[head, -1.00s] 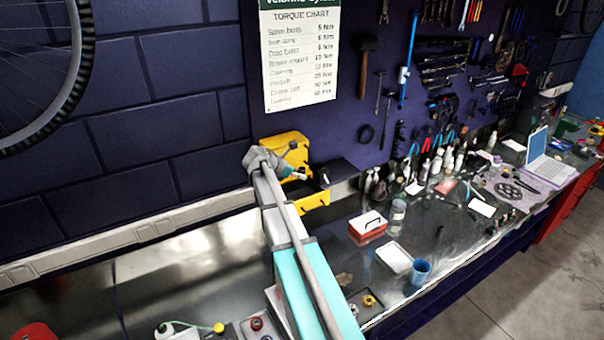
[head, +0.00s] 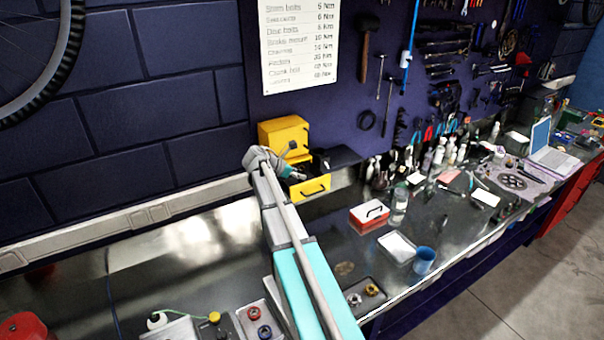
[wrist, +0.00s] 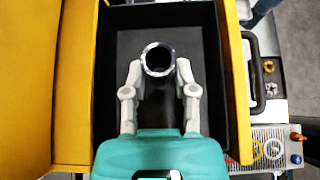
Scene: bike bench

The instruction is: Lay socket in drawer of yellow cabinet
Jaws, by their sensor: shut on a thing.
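The yellow cabinet (head: 283,137) stands at the back of the bench against the wall. Its lower drawer (head: 311,189) is pulled out, and the drawer's dark inside (wrist: 118,18) fills the middle of the wrist view. The socket (wrist: 158,59), a round metal ring seen end-on with a dark hole, is between my fingertips. My gripper (wrist: 158,72) is shut on it, over the open drawer. I cannot tell whether the socket touches the drawer floor. In the head view my gripper (head: 297,174) is small and partly hidden by my arm.
A black box (head: 340,157) is right beside the cabinet. A red and white case (head: 369,214), a white tray (head: 397,247) and a blue cup (head: 424,261) stand to the right.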

